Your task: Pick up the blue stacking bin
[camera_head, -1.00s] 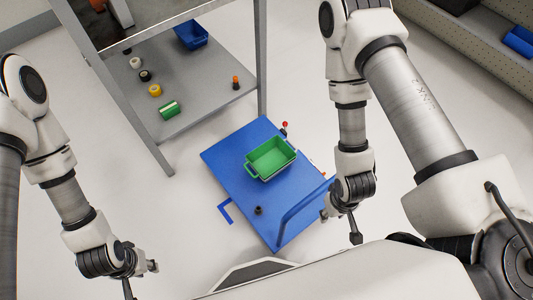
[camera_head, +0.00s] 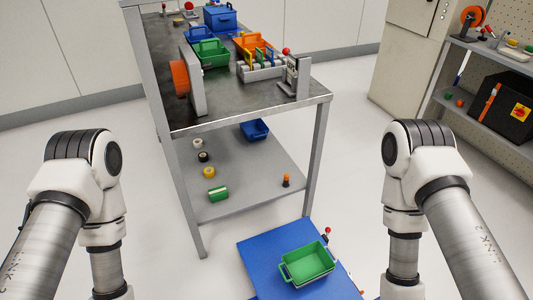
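Several blue containers are in view, and I cannot tell which one the task means. A small open blue bin (camera_head: 255,130) sits on the lower shelf, toward its back. A larger blue box (camera_head: 220,19) stands at the far end of the table top. Another blue bin (camera_head: 199,33) is beside it, partly hidden behind a green bin (camera_head: 210,53). Both my arms reach down past the bottom edge of the picture. Both my grippers are out of view, so what they hold is hidden.
The grey metal table (camera_head: 238,113) has corner legs and a lower shelf (camera_head: 240,188). An orange bin (camera_head: 254,46) and small fixtures crowd its top. A blue cart (camera_head: 262,254) with a green bin (camera_head: 307,265) stands in front. Shelving (camera_head: 490,45) is at right.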

